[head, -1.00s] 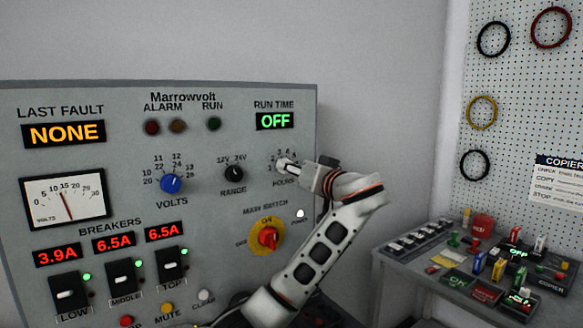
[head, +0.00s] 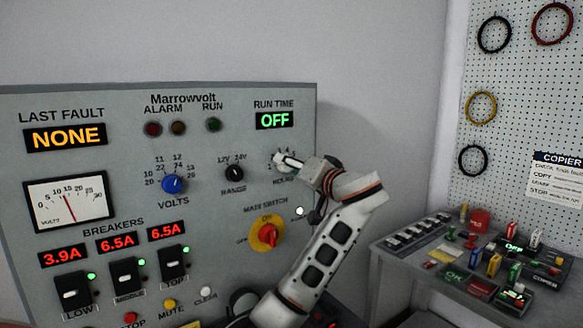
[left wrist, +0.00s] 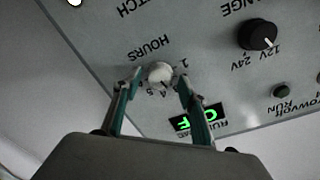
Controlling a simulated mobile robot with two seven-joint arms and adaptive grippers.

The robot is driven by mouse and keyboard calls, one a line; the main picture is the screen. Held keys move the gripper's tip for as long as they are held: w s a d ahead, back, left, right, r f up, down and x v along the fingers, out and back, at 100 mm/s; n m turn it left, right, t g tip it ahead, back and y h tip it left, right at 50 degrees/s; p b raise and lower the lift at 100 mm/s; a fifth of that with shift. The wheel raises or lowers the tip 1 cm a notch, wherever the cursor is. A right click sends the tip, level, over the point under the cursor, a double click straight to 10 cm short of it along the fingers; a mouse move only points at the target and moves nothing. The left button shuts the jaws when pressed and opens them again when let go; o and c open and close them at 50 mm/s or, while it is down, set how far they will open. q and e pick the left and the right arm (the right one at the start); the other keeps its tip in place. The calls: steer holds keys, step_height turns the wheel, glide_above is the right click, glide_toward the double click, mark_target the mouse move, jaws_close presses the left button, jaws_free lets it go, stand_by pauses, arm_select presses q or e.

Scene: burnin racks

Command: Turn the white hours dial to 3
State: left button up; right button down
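The white hours dial (left wrist: 160,73) is a small round knob on the grey panel, above the word HOURS in the head view (head: 278,160). Its scale is partly hidden by my gripper; a 4 and a 5 show beside it in the left wrist view. Where its pointer stands is too small to tell surely. My left gripper (left wrist: 158,78) is open, with one green-grey finger on each side of the dial and a visible gap on both sides. In the head view the left gripper (head: 290,162) partly covers the dial. The run time display (head: 275,120) reads OFF.
The black range knob (head: 234,173) and blue volts knob (head: 173,184) are left of the dial. The red-and-yellow main switch (head: 267,234) is below it. A side table (head: 400,256) with many small parts stands right, by a pegboard (head: 520,100).

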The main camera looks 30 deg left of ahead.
arm_select(q)
steer(key=v, duration=1.2)
stand_by(0.5)
